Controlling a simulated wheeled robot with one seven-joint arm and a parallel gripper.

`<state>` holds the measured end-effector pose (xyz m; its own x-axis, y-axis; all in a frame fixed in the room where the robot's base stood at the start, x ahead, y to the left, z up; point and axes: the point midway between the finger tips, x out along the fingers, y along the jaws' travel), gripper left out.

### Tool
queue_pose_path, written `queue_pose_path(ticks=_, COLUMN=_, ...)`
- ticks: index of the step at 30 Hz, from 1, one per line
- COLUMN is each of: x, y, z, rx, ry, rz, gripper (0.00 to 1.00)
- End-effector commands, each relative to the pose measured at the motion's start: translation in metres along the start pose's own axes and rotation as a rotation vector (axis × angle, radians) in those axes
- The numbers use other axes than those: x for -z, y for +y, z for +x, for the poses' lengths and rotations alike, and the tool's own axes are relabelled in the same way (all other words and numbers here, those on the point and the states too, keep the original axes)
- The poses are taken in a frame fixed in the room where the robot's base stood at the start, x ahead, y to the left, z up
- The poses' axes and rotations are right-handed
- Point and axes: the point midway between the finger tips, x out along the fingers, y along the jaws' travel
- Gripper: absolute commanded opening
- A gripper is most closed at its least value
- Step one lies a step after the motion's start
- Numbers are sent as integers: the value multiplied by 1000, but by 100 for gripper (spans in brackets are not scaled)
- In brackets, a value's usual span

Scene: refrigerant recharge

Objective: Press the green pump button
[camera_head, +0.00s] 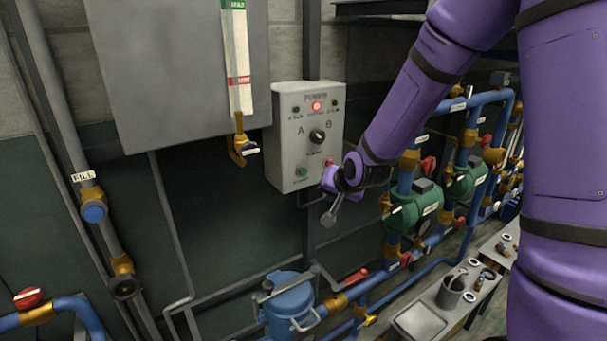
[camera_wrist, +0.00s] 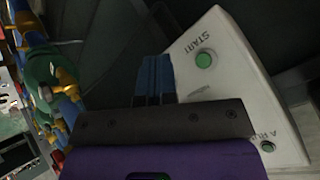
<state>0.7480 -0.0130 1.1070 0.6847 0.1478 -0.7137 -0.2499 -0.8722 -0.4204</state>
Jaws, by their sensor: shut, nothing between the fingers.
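The green pump button (camera_head: 302,172) is on the lower left front of the grey pump control box (camera_head: 291,120). In the wrist view the green button (camera_wrist: 204,60) stands beside the word START, to the right of my fingers. My gripper (camera_head: 331,214) is just right of and below the box in the head view. In the wrist view my gripper (camera_wrist: 154,72) is shut and empty, with its fingers apart from the button in the picture. I cannot tell whether the fingers touch the box. The lower right of the box is partly covered by my wrist.
The box also carries a black A/B selector knob (camera_head: 317,136) and a lit red lamp (camera_head: 316,106). A sight tube with a brass valve (camera_head: 240,145) hangs to its left. Green pumps (camera_head: 413,205) and blue pipes are at the right. A blue canister (camera_head: 289,303) is below.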

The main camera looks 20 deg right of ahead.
Motion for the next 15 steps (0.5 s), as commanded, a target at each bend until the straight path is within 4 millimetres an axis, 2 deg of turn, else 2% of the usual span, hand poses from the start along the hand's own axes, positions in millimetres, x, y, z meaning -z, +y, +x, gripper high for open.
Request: queue_pose_path(ticks=15, x=28, y=-29, z=39, rx=1, ry=-1, rz=-1, gripper=0)
